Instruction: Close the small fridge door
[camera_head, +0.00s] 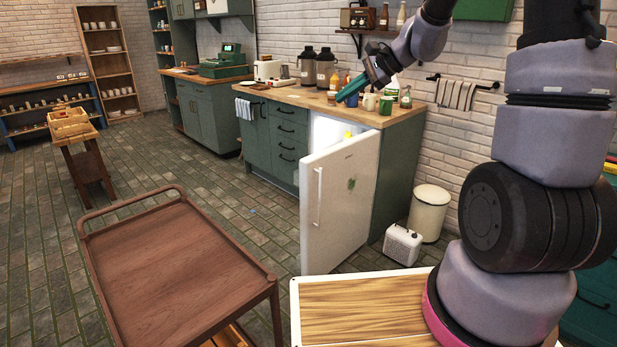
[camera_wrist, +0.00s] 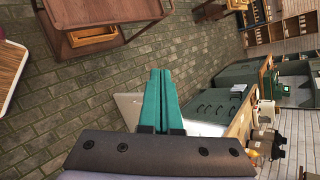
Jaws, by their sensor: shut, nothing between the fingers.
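The small white fridge door (camera_head: 340,200) stands open, swung out from the green counter, with a vertical handle (camera_head: 318,197) near its left edge. The lit fridge interior (camera_head: 328,131) shows above and behind the door, with something yellow inside. My gripper (camera_head: 343,98) is shut and empty, with teal fingers, above the counter top and the open fridge, apart from the door. In the wrist view my teal fingers (camera_wrist: 160,84) are together, pointing away over the floor. Part of the white door (camera_wrist: 128,104) shows beside and behind them, mostly hidden by the fingers and my wrist.
A brown wooden cart (camera_head: 180,270) stands left of the door, with tiled floor between them. A white bin (camera_head: 429,212) and a small white box (camera_head: 403,245) stand right of the fridge. Cups (camera_head: 369,102) and bottles crowd the wooden counter top (camera_head: 300,96) near my gripper.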

